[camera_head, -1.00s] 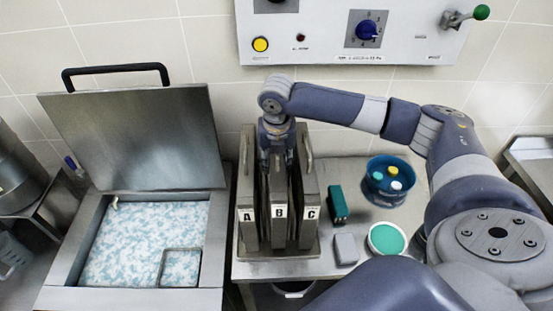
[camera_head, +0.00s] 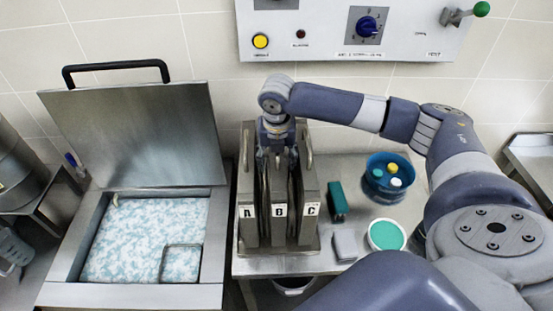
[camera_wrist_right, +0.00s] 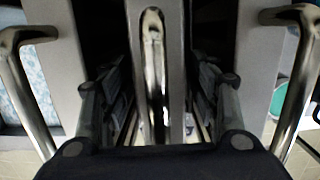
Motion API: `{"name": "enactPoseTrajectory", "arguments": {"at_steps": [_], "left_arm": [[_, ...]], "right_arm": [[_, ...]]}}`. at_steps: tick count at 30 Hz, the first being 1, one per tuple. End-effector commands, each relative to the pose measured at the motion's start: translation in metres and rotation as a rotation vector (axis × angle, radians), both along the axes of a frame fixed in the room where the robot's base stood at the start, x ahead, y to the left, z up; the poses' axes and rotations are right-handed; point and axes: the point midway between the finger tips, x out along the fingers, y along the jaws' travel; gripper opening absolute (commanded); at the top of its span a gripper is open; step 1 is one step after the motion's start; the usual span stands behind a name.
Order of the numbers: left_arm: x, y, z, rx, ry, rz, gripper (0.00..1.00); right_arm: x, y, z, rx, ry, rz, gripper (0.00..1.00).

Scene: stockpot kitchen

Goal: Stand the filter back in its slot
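Three flat grey filters stand upright side by side in a metal rack: filter A (camera_head: 247,225) on the left, filter B (camera_head: 279,228) in the middle and filter C (camera_head: 309,225) on the right. My right gripper (camera_head: 277,163) points down over filter B. In the right wrist view my right gripper (camera_wrist_right: 157,95) has its fingers spread on both sides of filter B's looped handle (camera_wrist_right: 154,60), with gaps beside the handle. The lower ends of the fingers and the slot bottoms are hidden. My left gripper is not in view.
Left of the rack is an open vat (camera_head: 145,240) of cloudy liquid with a raised lid (camera_head: 140,135). To the right stand a green box (camera_head: 337,200), a grey block (camera_head: 345,246), a green-topped tub (camera_head: 386,235) and a blue bowl (camera_head: 378,188). A control panel (camera_head: 335,30) hangs behind.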

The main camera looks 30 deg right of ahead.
Motion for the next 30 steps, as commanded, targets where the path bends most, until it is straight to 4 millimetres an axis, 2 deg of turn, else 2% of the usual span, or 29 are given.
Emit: {"name": "enactPoseTrajectory", "arguments": {"at_steps": [7,11,24,30], "left_arm": [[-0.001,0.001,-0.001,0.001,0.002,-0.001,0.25],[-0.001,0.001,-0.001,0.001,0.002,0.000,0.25],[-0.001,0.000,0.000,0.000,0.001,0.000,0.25],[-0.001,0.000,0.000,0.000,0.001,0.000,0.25]], "right_arm": [[-0.002,0.000,-0.003,-0.002,0.008,0.000,0.56],[-0.002,0.000,0.007,-0.001,0.003,0.000,0.56],[-0.012,0.008,0.093,0.000,-0.001,0.001,0.56],[-0.016,0.010,0.114,0.000,0.000,0.001,0.56]]}}
